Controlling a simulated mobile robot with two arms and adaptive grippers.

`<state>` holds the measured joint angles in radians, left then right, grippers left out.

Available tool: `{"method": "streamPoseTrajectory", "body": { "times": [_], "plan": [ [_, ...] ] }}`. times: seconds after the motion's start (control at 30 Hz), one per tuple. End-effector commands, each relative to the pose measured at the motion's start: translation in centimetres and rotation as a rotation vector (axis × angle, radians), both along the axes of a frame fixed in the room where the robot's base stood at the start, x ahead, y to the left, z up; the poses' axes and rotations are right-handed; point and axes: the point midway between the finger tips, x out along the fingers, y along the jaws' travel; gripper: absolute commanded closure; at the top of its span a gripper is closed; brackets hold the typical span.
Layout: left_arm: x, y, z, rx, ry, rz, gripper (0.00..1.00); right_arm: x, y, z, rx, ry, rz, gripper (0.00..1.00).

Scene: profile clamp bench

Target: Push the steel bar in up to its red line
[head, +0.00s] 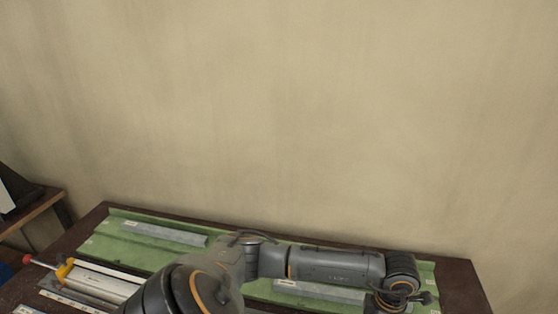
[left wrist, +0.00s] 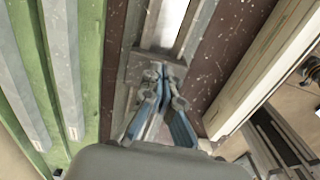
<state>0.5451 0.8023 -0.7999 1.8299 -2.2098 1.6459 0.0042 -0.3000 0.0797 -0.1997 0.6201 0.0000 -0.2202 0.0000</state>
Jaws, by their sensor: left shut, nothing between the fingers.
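In the left wrist view my left gripper (left wrist: 164,73) is shut and empty. Its fingertips are at a flat grey end piece (left wrist: 137,72), at the near end of a bright metal channel (left wrist: 166,22); I cannot tell whether they touch. I cannot make out the steel bar or its red line for certain. In the head view my left arm crosses the bench, and its gripper is out of the picture below. A clamp with a yellow body (head: 64,269) and a red-ended handle (head: 28,258) sits at the left, beside a pale metal profile (head: 108,284). My right gripper is not seen.
A green mat (head: 132,250) lies along the back of the dark bench (head: 462,285), with a grey bar (head: 165,234) at left and another (head: 318,290) behind my arm. The mat also shows in the left wrist view (left wrist: 91,60). A pale beam (left wrist: 262,72) runs at right there.

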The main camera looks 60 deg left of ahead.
Motion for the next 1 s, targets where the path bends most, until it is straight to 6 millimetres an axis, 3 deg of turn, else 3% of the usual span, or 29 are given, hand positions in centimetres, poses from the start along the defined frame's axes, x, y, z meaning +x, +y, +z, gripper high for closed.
{"method": "streamPoseTrajectory", "body": {
  "times": [1.0],
  "plan": [
    [-5.9, 5.3, -0.1, 0.006, 0.004, 0.001, 1.00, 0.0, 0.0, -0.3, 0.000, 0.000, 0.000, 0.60]
  ]
}}
